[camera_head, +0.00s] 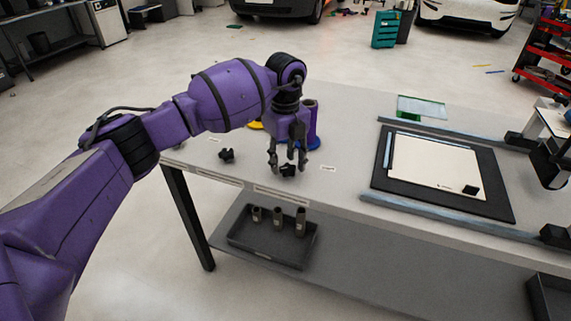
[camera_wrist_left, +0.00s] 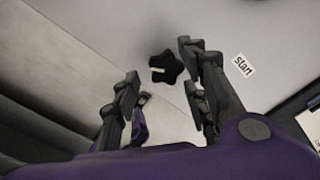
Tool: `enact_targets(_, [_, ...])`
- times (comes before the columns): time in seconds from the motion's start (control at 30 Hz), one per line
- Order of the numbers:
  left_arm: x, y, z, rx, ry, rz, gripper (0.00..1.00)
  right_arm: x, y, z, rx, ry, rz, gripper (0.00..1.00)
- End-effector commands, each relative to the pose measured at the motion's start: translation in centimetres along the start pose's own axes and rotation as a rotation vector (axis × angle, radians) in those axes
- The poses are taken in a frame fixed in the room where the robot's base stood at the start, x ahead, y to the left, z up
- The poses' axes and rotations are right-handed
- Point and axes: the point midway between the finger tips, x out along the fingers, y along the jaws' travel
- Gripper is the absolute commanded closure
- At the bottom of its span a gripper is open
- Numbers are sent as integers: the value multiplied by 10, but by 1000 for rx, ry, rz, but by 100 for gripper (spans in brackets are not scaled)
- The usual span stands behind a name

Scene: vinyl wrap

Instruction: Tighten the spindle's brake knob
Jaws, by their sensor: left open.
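A black star-shaped knob (camera_head: 289,170) is at the front edge of the grey table. It also shows in the left wrist view (camera_wrist_left: 166,70), with a pale slot or mark on its left side. My left gripper (camera_head: 287,160) points down over it, open, its fingers apart around the knob's area. In the left wrist view the fingers (camera_wrist_left: 160,82) stand on both sides, and contact cannot be made out. A second black knob (camera_head: 227,155) is on the table to the left. Behind the gripper stands a purple roll (camera_head: 311,118) on a blue base (camera_head: 315,143), partly hidden.
A "start" label (camera_wrist_left: 243,65) lies right of the knob. A black mat (camera_head: 384,182) with a pale sheet (camera_head: 435,165) lies between blue-grey rails at right. A tray (camera_head: 240,240) with several short tubes sits on the lower shelf. The table between gripper and mat is mostly clear.

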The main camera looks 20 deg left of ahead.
Motion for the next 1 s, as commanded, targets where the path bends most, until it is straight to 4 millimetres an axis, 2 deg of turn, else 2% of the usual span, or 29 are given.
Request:
enact_targets(0.17, [14,0,0,1,0,0,59,0,0,0,0,1,0,60])
enact_targets(0.43, [16,0,0,2,0,-1,59,0,0,-3,0,5,0,60])
enact_targets(0.73, [16,0,0,1,1,1,97,0,0,-5,0,8,0,60])
enact_targets(1.0, [16,2,0,18,1,4,98,0,0,-6,0,10,0,60])
